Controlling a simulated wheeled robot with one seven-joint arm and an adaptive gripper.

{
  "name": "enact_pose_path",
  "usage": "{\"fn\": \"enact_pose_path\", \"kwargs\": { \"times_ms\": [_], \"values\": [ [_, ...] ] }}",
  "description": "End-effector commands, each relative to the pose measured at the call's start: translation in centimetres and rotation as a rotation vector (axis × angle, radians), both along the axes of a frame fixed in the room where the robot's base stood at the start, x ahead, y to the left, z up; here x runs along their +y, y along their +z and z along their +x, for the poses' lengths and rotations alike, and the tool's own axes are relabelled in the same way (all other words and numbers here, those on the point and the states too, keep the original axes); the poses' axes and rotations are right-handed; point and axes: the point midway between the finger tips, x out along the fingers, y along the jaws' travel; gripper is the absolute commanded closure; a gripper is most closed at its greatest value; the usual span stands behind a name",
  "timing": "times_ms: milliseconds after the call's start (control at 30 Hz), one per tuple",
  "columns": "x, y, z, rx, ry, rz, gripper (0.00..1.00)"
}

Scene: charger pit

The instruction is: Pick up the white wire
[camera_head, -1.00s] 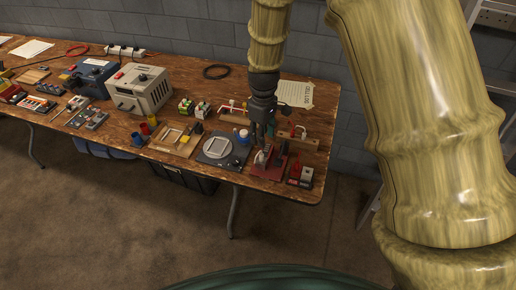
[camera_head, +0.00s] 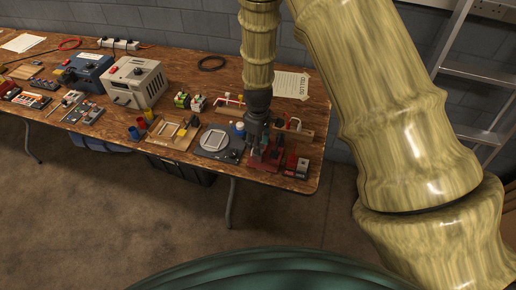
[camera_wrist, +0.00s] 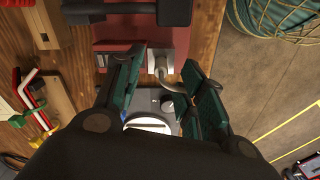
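My gripper (camera_head: 257,146) points down over the red-based device near the right front of the workbench. In the wrist view my gripper (camera_wrist: 163,68) is open, with green-padded fingers on either side. A short pale grey-white wire (camera_wrist: 166,80) curves out of a grey metal block (camera_wrist: 160,64) on the red base (camera_wrist: 118,60). The wire lies between the fingers and I see no contact with them. It is probably the white wire; my gripper hides it in the head view.
A red-and-grey device (camera_head: 298,167) stands close on the right. A wooden block with fittings (camera_head: 302,133) is behind. The bench's front edge is close; open floor lies beyond it.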

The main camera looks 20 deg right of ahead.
Motion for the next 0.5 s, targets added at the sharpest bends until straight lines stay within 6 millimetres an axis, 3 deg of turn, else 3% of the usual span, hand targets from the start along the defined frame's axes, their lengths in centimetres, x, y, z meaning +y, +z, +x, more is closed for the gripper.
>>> {"fn": "enact_pose_path", "kwargs": {
  "times_ms": [300, 500],
  "values": [
    [0.0, -2.5, -0.1, 0.001, -0.001, 0.0, 0.6],
    [0.0, -2.8, -0.1, -0.001, -0.001, -0.001, 0.6]
  ]
}}
